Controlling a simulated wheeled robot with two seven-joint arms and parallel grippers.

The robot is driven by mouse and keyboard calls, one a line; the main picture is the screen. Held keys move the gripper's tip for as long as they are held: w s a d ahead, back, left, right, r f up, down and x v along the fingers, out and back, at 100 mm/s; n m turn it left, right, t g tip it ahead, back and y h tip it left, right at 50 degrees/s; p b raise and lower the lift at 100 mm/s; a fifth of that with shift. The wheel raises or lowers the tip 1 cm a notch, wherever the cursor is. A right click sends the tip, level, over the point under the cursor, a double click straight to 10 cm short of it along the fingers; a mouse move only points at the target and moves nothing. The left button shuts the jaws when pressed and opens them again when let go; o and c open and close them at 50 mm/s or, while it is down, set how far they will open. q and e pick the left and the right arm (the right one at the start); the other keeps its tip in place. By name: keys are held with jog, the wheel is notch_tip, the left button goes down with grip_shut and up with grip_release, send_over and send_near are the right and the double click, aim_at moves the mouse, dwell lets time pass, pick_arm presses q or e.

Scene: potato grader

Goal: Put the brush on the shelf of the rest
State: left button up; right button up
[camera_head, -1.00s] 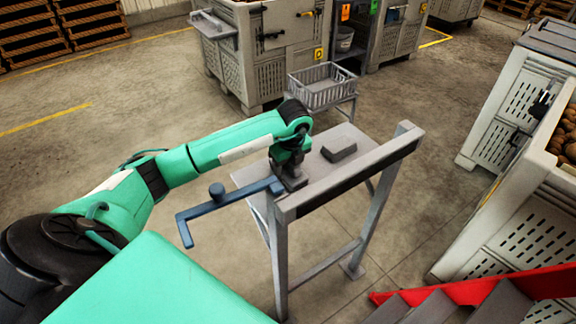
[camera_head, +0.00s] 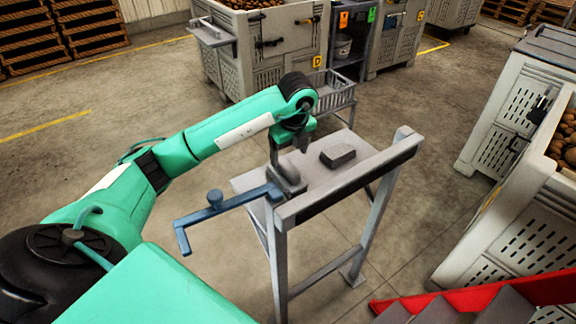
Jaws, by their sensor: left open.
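The rest is a grey metal stand with a flat shelf (camera_head: 318,174) behind a raised front bar (camera_head: 350,182). A small grey, rounded piece that looks like the brush (camera_head: 288,178) sits at the shelf's left end, close behind the bar. My left gripper (camera_head: 287,154) is open just above it, pointing down; its fingers are small and partly hidden by the wrist, and they look clear of the piece. A darker grey block (camera_head: 338,154) lies farther right on the shelf. My right gripper is not in view.
Slatted bins (camera_head: 262,50) are at the back, potato bins (camera_head: 500,220) at the right, red-edged steps (camera_head: 470,294) at lower right. The left floor is clear.

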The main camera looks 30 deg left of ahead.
pick_arm(q)
notch_tip(320, 180, up, 2)
jog(key=shift+d+r, duration=0.15)
jog(key=shift+r, duration=0.3)
jog(key=shift+s+r, duration=0.1)
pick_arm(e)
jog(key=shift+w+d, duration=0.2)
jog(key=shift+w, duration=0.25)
